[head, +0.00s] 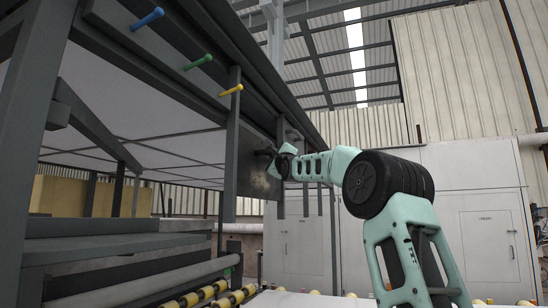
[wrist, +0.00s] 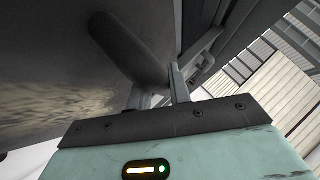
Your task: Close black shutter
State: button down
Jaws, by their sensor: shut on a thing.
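The black shutter is a dark, scuffed panel (head: 256,182) hanging under the right end of the grey frame in the head view. In the wrist view its dark surface (wrist: 45,75) fills the left side. A dark, rounded bar-like handle (wrist: 125,48) stands out from it. My gripper (head: 272,163) reaches the shutter from the right. In the wrist view the fingers of my gripper (wrist: 158,85) are at the handle's lower end and shut on it. The exact contact is partly hidden by the handle.
Blue (head: 147,19), green (head: 198,62) and yellow (head: 231,90) pegs stick out from the frame's upper beam (head: 160,55). A grey post (head: 232,150) stands just left of the shutter. A roller conveyor (head: 150,290) lies below. White cabinets (head: 480,210) stand behind my arm.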

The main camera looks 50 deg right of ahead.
notch_tip(320, 180, down, 7)
jog(key=b, duration=0.5)
jog(key=shift+b, duration=0.3)
jog(key=shift+w+d+f, duration=0.1)
jog(key=shift+w+f, duration=0.05)
jog(key=shift+f, duration=0.05)
jog(key=c, duration=1.3)
grip_release()
jog(key=shift+r, duration=0.15)
jog(key=b+v, duration=0.7)
jog(key=v, duration=1)
jog(key=shift+s, duration=0.3)
